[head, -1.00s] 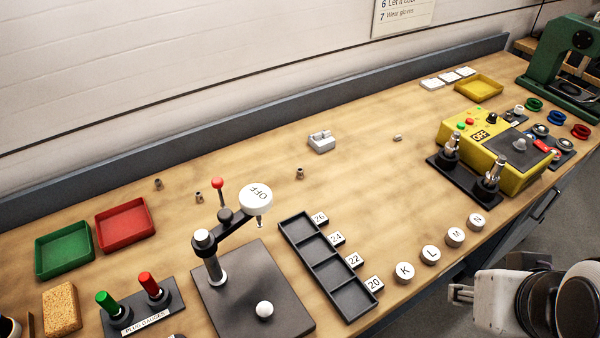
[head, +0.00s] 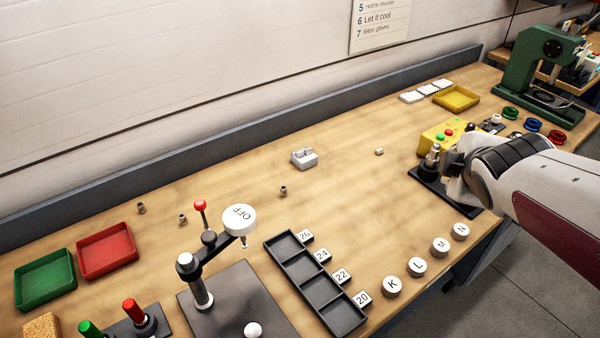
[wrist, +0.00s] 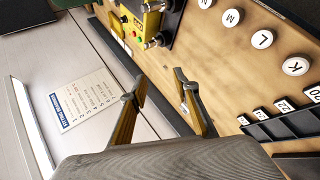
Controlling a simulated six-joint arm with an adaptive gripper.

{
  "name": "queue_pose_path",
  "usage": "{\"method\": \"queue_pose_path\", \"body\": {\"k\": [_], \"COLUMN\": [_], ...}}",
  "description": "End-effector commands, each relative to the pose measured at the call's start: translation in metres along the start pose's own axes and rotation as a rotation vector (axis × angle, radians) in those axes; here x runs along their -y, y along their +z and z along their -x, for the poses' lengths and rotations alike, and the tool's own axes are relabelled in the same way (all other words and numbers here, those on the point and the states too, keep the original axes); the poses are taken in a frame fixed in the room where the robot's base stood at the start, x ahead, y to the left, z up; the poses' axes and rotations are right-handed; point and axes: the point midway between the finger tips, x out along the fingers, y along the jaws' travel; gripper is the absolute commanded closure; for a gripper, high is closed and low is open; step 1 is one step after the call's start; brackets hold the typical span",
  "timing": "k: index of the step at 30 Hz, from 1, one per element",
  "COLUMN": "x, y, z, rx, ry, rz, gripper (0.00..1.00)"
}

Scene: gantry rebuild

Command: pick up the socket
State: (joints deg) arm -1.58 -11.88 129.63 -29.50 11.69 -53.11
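A smaller grey piece (head: 379,152) lies farther right. I cannot tell which of these is the socket. My gripper (wrist: 160,82) is open and empty in the wrist view, its two fingers well apart. In the head view my arm reaches in from the right, with the gripper end in front of the yellow box (head: 432,137), its fingers mostly hidden. No cylinder lies between the fingers.
A grey block (head: 304,158) sits mid-bench. Round lettered caps (head: 417,266) line the front edge. Red (head: 107,270) and green trays are left.

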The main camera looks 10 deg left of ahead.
Motion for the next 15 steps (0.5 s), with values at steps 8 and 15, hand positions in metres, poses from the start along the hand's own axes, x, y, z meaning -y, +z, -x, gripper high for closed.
{"method": "queue_pose_path", "body": {"k": [8, 15], "x": [-0.027, -0.035], "y": [-0.04, -0.082], "z": [-0.053, -0.095], "rx": [-0.097, -0.194], "ry": [0.089, 0.183], "rz": [0.416, 0.766], "gripper": [0.69, 0.69]}}
